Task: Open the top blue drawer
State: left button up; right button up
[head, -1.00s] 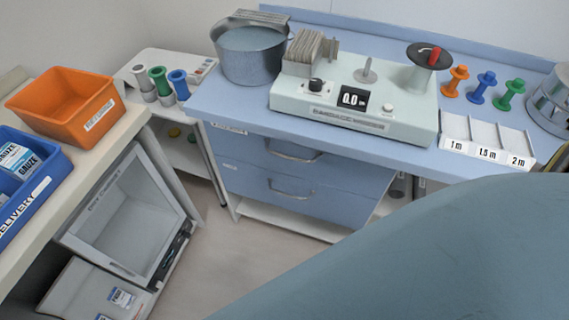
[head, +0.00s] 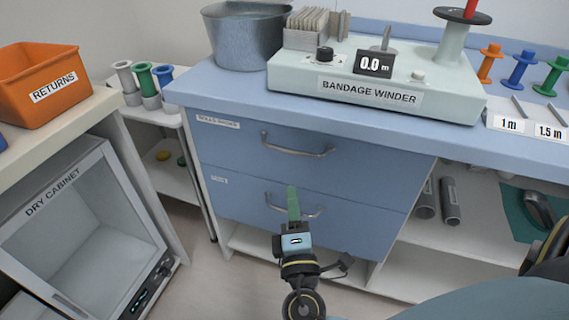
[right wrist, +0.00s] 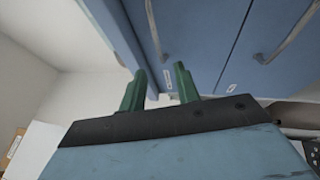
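The top blue drawer (head: 235,150) is closed under the counter, its grey bar handle (head: 298,150) in plain view. The right wrist view also shows this handle (right wrist: 154,28), ahead of the fingers. The lower blue drawer (head: 240,198) is closed too; its handle (head: 320,212) is partly hidden behind my right gripper. My right gripper (head: 293,190) points up in front of the lower drawer, below the top handle and apart from it. In the right wrist view its two green fingers (right wrist: 158,88) are spread with nothing between them. My left gripper is not in view.
The blue counter (head: 215,90) overhangs the drawers and bears the bandage winder (head: 440,98) and a metal pot (head: 240,45). An open shelf with grey rolls (head: 450,200) is right of the drawers. The dry cabinet (head: 75,240) stands at left. Floor shows between them.

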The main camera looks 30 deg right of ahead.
aim_at(288, 151)
jog(key=x, duration=1.3)
jog(key=shift+w+d+r, duration=0.1)
jog(key=shift+r, duration=0.15)
grip_shut()
